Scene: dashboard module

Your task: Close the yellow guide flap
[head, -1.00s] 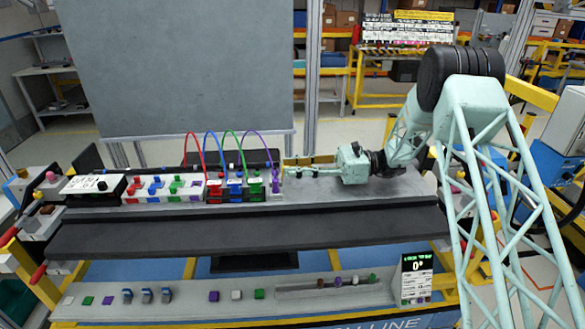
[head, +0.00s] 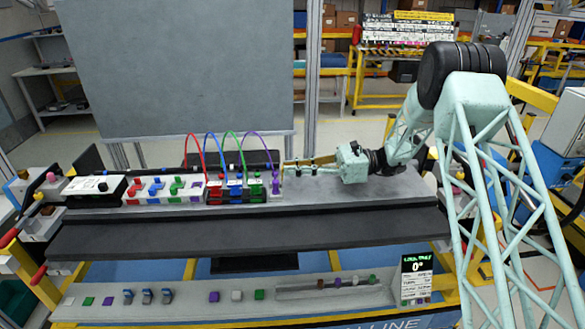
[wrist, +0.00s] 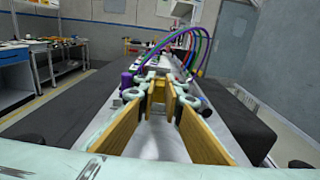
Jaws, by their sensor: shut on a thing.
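In the head view the yellow parts (head: 296,161) are small, at the right end of the module. My gripper (wrist: 159,97) has its pale fingertips at the far ends of these panels, and it is shut on the yellow guide flap. The exact contact is too small to make out. In the head view my gripper (head: 288,168) reaches in from the right.
Red, blue, green and purple cables (head: 233,140) arch over the module just left of my fingertips. A purple knob (wrist: 127,82) stands close to the left finger. A display (head: 417,266) reads 0°. The dark ledge (head: 250,235) in front is clear.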

